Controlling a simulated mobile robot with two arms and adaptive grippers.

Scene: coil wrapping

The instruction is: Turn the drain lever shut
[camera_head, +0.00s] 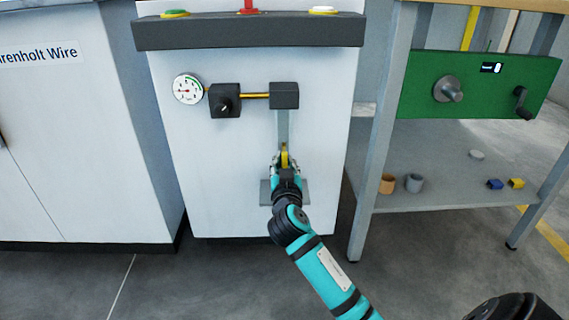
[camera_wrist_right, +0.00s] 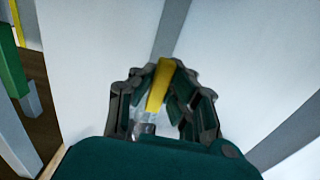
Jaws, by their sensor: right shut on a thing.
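The drain lever is yellow (camera_head: 284,157). It sits low on the white cabinet front, below a grey vertical pipe (camera_head: 282,126). My right gripper (camera_head: 284,168) reaches it from below and in front, and its fingers are closed around it. In the right wrist view the yellow lever (camera_wrist_right: 160,86) stands between the two dark fingers (camera_wrist_right: 163,97), slightly tilted. The fingers hide part of the lever and its valve. My left gripper is in neither view.
Above are a pressure gauge (camera_head: 188,89), a black knob box (camera_head: 224,101) and a dark ledge (camera_head: 248,32) with buttons. A grey plate (camera_head: 318,192) is behind my gripper. At right, a bench (camera_head: 450,190) holds small cups and blocks below a green panel (camera_head: 478,86).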

